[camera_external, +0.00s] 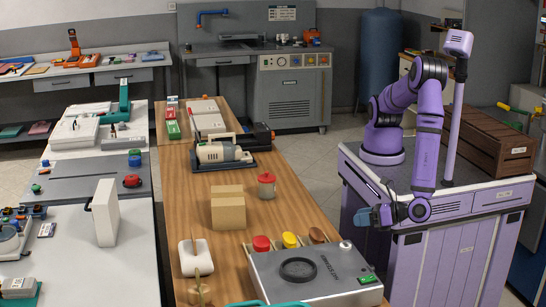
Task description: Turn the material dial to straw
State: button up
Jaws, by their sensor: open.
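A grey box-shaped unit (340,291) stands at the near right end of the wooden table. A round black dial ring (298,269) lies on its sloping top. Dark lettering beside the ring faces away from the camera and is too small to read, so I cannot tell which setting the dial is on. My gripper (369,216) hangs beyond the table's right edge, to the upper right of the unit and apart from it. It is open and empty.
Red (261,243), yellow (290,239) and brown knob-like items line the unit's far edge. A cardboard box (228,208), a red-lidded jar (267,186) and a white block with a stick (194,256) stand on the wooden table (298,205). Floor shows between the table and my base.

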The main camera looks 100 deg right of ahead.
jog(key=s+a+f+n+t+y, duration=0.2)
jog(key=s+a+f+n+y, duration=0.2)
jog(key=s+f, duration=0.25)
jog(key=s+a+f+n+t+y, duration=0.35)
jog(key=s+f+n, duration=0.2)
jog(key=f, duration=0.25)
jog(key=w, duration=0.9)
jog(key=shift+w+a+r+m+g, duration=0.15)
jog(key=shift+w+a+m+g, duration=0.2)
jog(key=c, duration=0.9)
